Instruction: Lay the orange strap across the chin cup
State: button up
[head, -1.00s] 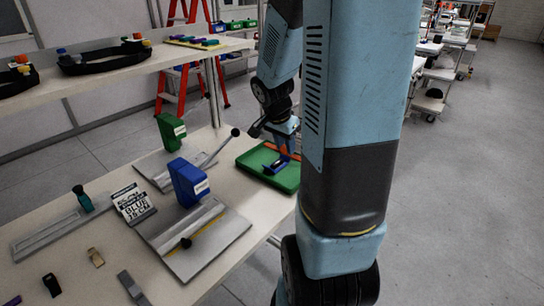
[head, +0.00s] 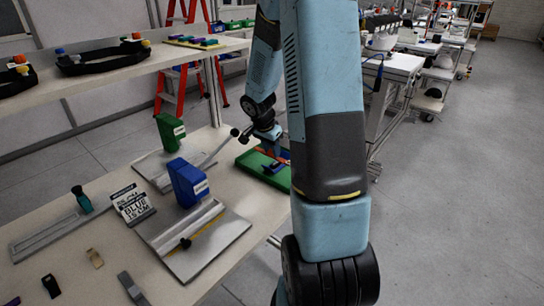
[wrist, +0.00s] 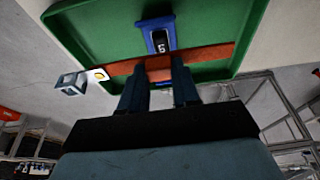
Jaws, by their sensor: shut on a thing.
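A green tray (head: 251,160) lies at the right end of the bench; it fills the top of the wrist view (wrist: 95,35). My gripper (wrist: 158,68) is shut on the orange strap (wrist: 208,54), which spans the tray from left to right. A clear and white buckle-like end (wrist: 75,82) shows at its left. A blue piece (wrist: 161,20) with a dark oval face and a white mark sits under or behind the strap; I cannot tell if it is the chin cup, or if the strap touches it. In the head view, my gripper (head: 273,153) is over the tray.
A blue block stand (head: 187,182) and a green one (head: 170,132) stand on grey plates left of the tray. A lever with a dark knob (head: 234,132) reaches near the tray. A printed sign (head: 132,204) stands further left.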

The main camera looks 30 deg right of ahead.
aim_at(270, 155)
jog(key=shift+w+f, duration=0.25)
jog(key=shift+f, duration=1.55)
jog(key=shift+f, duration=0.45)
jog(key=o, duration=1)
jog(key=shift+r, duration=0.1)
